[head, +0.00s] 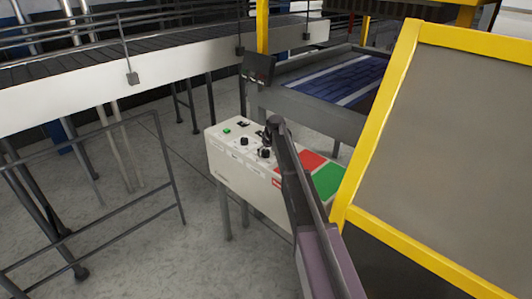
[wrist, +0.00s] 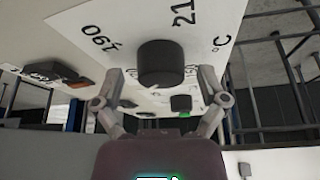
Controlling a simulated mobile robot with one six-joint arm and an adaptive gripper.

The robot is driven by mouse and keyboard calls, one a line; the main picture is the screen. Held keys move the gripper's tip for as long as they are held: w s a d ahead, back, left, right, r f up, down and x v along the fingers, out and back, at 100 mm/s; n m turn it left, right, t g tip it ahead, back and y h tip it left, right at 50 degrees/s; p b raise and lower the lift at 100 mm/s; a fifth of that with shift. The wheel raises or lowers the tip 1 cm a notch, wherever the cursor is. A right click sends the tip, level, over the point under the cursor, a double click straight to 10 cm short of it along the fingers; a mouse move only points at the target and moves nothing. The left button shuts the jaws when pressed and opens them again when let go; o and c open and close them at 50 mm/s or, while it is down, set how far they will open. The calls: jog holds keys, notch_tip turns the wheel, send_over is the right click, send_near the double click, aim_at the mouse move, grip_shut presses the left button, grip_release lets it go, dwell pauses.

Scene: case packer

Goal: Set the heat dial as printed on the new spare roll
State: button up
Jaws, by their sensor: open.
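The heat dial is a black round knob (wrist: 161,62) on a white plate printed "190", "21" with the rest cut off, and "°C", in the wrist view. My gripper (wrist: 161,78) is open, with one finger on each side of the knob and a gap at both sides. I cannot make out a pointer mark on the knob. In the head view my gripper (head: 268,138) is over the cream control box (head: 228,168), beside small black knobs (head: 264,153). No spare roll can be made out in either view.
A red panel (head: 312,160) and a green panel (head: 328,180) lie right of the knobs. A yellow-framed guard (head: 385,110) stands close on the right. A conveyor (head: 150,62) runs behind, and a grey railing (head: 110,238) stands at left over open floor.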

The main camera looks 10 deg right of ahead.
jog(key=c, duration=1.1)
jog(key=shift+s+a+m, duration=0.1)
jog(key=shift+m, duration=0.3)
jog(key=shift+m+h, duration=0.5)
jog(key=shift+m, duration=0.4)
jog(key=m+h, duration=0.2)
jog(key=m, duration=0.5)
jog(key=m+h, duration=0.1)
jog(key=m, duration=0.1)
jog(key=shift+m+g+h, duration=0.3)
jog(key=shift+m, duration=0.1)
jog(key=shift+m+g+h, duration=0.4)
jog(key=shift+m+h, duration=0.1)
jog(key=shift+m, duration=1.1)
